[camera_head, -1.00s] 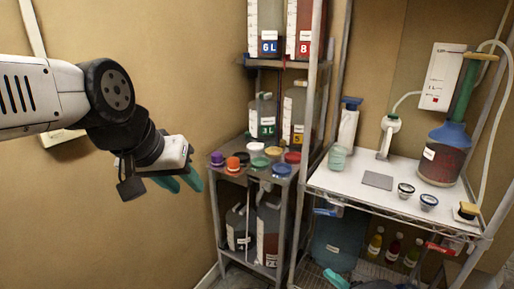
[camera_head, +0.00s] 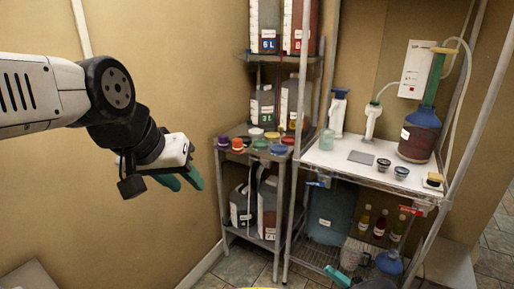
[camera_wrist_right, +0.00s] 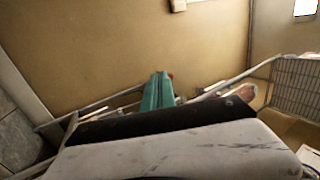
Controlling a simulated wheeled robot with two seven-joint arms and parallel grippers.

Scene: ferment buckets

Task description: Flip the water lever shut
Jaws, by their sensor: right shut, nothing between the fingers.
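A small blue-handled lever (camera_head: 318,183) sits under the left front edge of the white-topped rack, above a blue tank (camera_head: 326,218). A red-handled fitting (camera_head: 411,210) sits under the right part of the same edge. I cannot read which one is the water lever, nor its exact position. My right gripper (camera_head: 338,277), with teal fingers, is low at the bottom of the head view, in front of the rack and apart from the blue lever. In the right wrist view, its fingers (camera_wrist_right: 157,92) are together and empty. My left gripper (camera_head: 181,178) hangs by the left wall, fingers apart and empty.
The white rack top (camera_head: 335,158) holds a large labelled vessel (camera_head: 419,135), small cups and a grey plate. Bottles (camera_head: 380,222) and a clear jug (camera_head: 353,252) stand below. A narrow shelf (camera_head: 240,157) with coloured caps stands left. A rack post (camera_head: 296,150) separates them.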

